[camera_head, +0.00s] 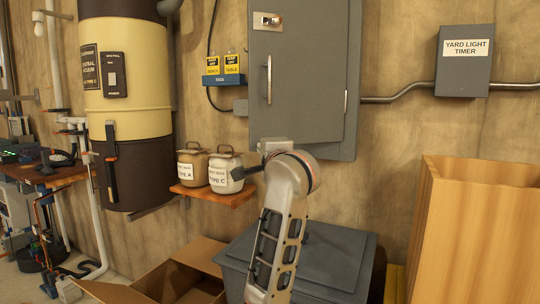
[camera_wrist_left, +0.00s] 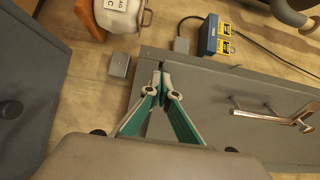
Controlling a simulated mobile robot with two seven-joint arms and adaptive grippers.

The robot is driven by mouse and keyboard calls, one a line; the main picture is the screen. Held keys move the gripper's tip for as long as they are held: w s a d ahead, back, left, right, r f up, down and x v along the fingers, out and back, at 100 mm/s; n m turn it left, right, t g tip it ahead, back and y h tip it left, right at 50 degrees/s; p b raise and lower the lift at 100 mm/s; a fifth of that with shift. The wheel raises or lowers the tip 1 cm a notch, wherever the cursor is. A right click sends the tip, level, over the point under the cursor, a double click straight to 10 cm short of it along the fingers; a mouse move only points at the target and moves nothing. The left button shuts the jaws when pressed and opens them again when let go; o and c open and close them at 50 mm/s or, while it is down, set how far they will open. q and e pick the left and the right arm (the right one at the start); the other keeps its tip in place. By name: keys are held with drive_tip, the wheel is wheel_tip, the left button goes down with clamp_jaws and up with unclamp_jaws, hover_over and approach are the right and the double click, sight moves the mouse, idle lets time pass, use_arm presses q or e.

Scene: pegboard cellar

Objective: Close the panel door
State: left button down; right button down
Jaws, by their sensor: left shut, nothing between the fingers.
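The grey panel door (camera_head: 312,75) is on the wall cabinet in the head view, with a long vertical handle (camera_head: 269,80) and a latch plate (camera_head: 267,20). Cabinet grey shows beyond its right and lower edges; I cannot tell whether a small gap remains on its left side. In the left wrist view the door (camera_wrist_left: 215,95) fills the right, its handle (camera_wrist_left: 270,117) away from my fingers. My left gripper (camera_wrist_left: 162,75) is shut and empty, its fingertips over the door's lower left corner; contact is unclear. In the head view my arm hides most of it. My right gripper is out of view.
A small shelf (camera_head: 215,195) with two canisters is left of my arm. A grey lidded bin (camera_head: 335,260) stands below, a tall wooden box (camera_head: 480,230) at right and an open cardboard box (camera_head: 195,255) at lower left. A timer box (camera_head: 464,75) hangs right.

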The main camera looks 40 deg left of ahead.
use_arm(q)
drive_tip(key=w+a+m+t+h+b, duration=0.1)
drive_tip(key=w+a+t+b, duration=0.1)
drive_tip(key=w+a, duration=1.1)
drive_tip(key=shift+a+m+h+b, duration=0.3)
drive_tip(key=shift+a+b, duration=0.3)
drive_tip(key=shift+b, duration=0.05)
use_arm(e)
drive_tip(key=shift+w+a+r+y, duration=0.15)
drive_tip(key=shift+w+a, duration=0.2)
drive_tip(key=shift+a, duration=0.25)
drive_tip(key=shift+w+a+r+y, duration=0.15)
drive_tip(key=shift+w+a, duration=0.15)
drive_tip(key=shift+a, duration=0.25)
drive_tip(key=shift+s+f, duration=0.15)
use_arm(q)
drive_tip(key=shift+d, duration=0.1)
